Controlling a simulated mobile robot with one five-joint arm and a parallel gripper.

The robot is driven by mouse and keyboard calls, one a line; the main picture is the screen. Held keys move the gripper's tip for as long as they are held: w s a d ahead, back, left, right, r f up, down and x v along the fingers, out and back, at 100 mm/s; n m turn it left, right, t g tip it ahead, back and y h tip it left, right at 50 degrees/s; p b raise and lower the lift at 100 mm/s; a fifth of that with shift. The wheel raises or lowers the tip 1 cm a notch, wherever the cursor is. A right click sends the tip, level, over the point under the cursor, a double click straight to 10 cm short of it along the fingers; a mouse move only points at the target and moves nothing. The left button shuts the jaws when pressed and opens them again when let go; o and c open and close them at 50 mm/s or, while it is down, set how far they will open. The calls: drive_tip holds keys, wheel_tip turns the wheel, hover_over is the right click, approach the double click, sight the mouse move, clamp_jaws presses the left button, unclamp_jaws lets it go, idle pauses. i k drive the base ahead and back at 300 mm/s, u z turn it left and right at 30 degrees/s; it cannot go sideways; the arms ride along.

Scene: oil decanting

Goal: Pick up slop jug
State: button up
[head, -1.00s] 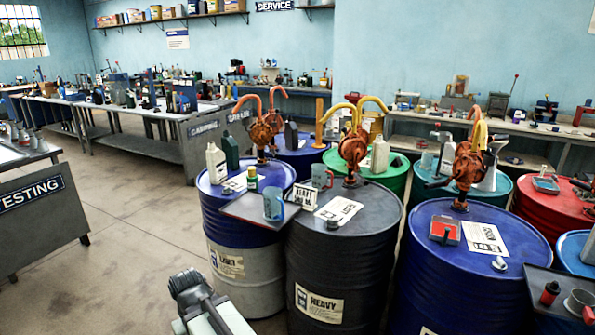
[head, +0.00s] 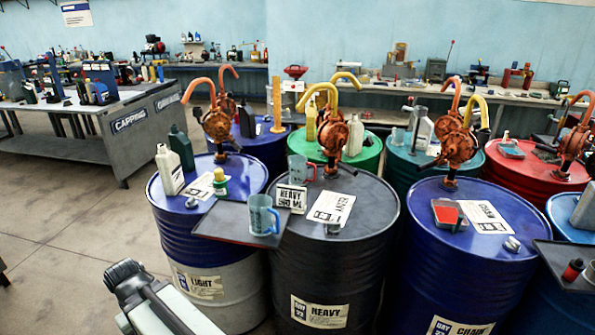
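A clear bluish jug (head: 263,215) with a handle stands upright on a dark tray (head: 215,222) between the light and heavy drums. A second greyish measuring jug (head: 301,168) stands on the heavy drum (head: 375,212), behind a "HEAVY" sign. I cannot read a label that tells which is the slop jug. The dark end of my arm, with my gripper (head: 126,279), is at the lower left, in front of the light drum and apart from both jugs. Its fingers cannot be made out.
Orange hand pumps (head: 218,122) rise from the drums. The chain drum (head: 430,240) is at right. Floor at left is clear before the capping bench (head: 140,135).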

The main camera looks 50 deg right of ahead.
sight(298, 162)
drive_tip(key=z, duration=0.75)
